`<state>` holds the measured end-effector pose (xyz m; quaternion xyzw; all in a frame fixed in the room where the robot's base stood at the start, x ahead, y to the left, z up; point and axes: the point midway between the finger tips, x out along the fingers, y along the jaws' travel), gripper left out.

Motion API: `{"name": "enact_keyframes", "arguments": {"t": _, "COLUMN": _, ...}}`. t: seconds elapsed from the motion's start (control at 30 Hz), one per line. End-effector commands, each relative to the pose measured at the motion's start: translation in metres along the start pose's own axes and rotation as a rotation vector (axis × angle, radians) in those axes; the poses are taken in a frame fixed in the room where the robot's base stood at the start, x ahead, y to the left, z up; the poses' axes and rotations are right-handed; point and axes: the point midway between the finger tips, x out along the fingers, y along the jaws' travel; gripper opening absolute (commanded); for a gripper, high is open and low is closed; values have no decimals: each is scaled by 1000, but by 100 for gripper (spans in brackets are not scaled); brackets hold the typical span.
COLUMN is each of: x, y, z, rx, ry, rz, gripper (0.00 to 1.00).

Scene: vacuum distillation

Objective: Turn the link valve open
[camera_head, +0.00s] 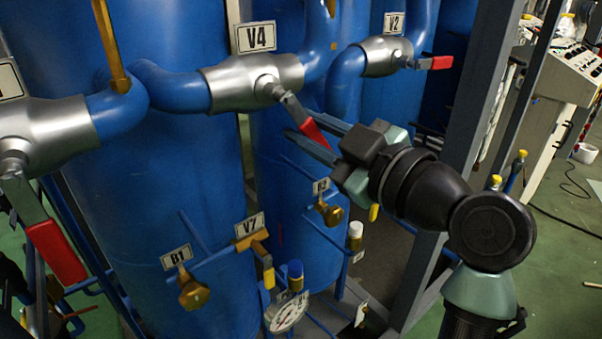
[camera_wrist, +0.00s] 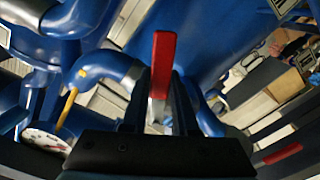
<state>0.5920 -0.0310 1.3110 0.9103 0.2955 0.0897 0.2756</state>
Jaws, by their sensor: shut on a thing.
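The valve labelled V4 (camera_head: 255,82) is a silver body on a blue pipe in the head view. Its lever ends in a red handle (camera_head: 314,136) that points down and to the right. My gripper (camera_head: 304,126) reaches in from the right, with its fingers on either side of this red handle, shut on it. In the wrist view the red handle (camera_wrist: 163,52) stands upright between the two dark fingers of my gripper (camera_wrist: 161,85). Part of the handle is hidden by the fingers. No label that I can read says "link".
Other red-handled valves are V2 (camera_head: 388,55) at upper right and one (camera_head: 55,250) at lower left. Brass valves V7 (camera_head: 258,247) and B1 (camera_head: 192,291) and a round gauge (camera_head: 287,313) sit below. Grey frame posts (camera_head: 455,130) stand close behind my arm.

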Motion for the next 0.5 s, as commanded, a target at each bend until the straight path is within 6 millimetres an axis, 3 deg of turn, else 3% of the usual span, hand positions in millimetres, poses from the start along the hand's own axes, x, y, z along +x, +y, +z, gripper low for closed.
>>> {"name": "enact_keyframes", "arguments": {"t": 0.07, "x": 0, "y": 0, "z": 7, "rx": -81, "ry": 0, "rz": 3, "gripper": 0}}
{"name": "enact_keyframes", "arguments": {"t": 0.5, "x": 0, "y": 25, "z": -3, "rx": -494, "ry": -1, "rz": -1, "gripper": 0}}
